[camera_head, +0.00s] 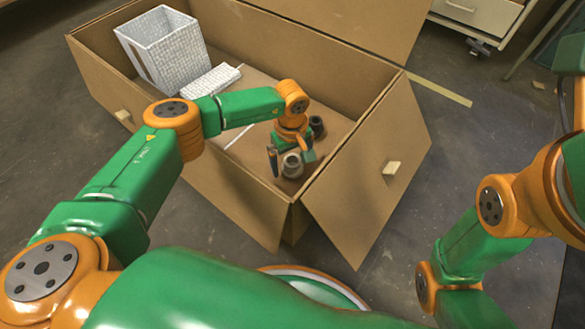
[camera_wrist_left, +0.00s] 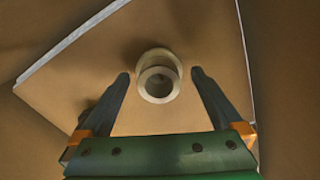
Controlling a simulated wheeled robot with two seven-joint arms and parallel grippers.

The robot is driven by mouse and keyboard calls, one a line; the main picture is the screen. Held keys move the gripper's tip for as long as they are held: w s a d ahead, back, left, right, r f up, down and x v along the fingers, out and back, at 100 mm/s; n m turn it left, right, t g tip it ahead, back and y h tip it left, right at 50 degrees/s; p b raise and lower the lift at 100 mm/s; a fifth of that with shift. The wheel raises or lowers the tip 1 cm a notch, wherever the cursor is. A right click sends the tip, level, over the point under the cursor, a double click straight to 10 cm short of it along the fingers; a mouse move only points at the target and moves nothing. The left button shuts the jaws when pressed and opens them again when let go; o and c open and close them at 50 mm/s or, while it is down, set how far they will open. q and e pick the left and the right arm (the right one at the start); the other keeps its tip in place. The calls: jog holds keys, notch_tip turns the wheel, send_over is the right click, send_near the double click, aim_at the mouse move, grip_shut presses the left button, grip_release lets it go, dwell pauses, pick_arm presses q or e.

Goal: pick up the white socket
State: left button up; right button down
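The white socket (camera_head: 292,166), a pale, short ring-shaped piece with a round hole, stands in the near right corner of the cardboard box. My left gripper (camera_head: 290,158) is open above it and points down. In the left wrist view the socket (camera_wrist_left: 158,84) lies between the two spread fingertips of the left gripper (camera_wrist_left: 161,76), with a gap on both sides; how high the fingers are above it is hard to tell. My right arm shows at the right edge, but its gripper is out of view.
A dark round part (camera_head: 318,126) stands close behind the left gripper. The cardboard box (camera_head: 190,190) has high walls and open flaps close around the gripper.

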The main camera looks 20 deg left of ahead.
pick_arm(q)
jog(key=shift+r, duration=0.1)
jog(key=c, duration=1.3)
